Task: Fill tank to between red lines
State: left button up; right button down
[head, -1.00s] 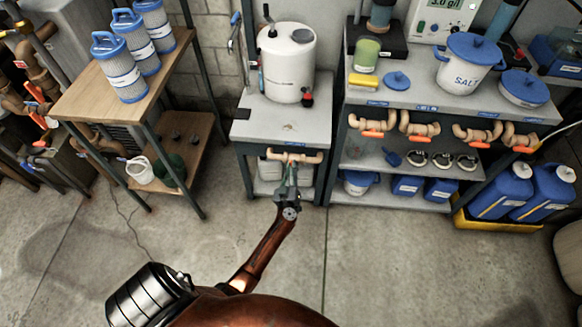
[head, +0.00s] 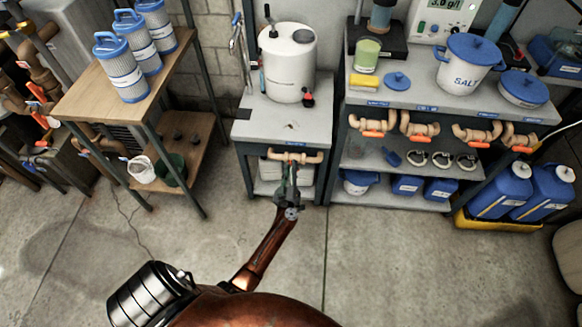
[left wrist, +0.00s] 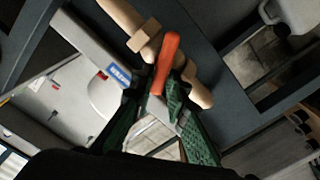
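A white tank (head: 288,65) with a black fitting on top stands on the small grey table. No red lines can be made out on it. A tan pipe valve (head: 308,158) runs along the front edge of that table. In the left wrist view its orange handle (left wrist: 166,62) shows clearly, with its lower end between my fingertips. My left gripper (head: 288,175) is at this valve, its green fingers (left wrist: 155,100) apart on either side of the handle. I cannot tell whether a finger touches the handle. My right gripper is not in view.
A metal faucet (head: 237,40) stands left of the tank. The grey bench (head: 425,98) on the right has several similar orange-handled valves along its front. A wooden table (head: 85,100) with blue filters stands at left. The concrete floor in front is clear.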

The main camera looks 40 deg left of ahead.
pick_arm(q)
jog(key=o, duration=0.3)
jog(key=shift+o, duration=0.2)
jog(key=v, duration=0.7)
jog(key=shift+d, duration=0.15)
jog(key=shift+s, duration=0.15)
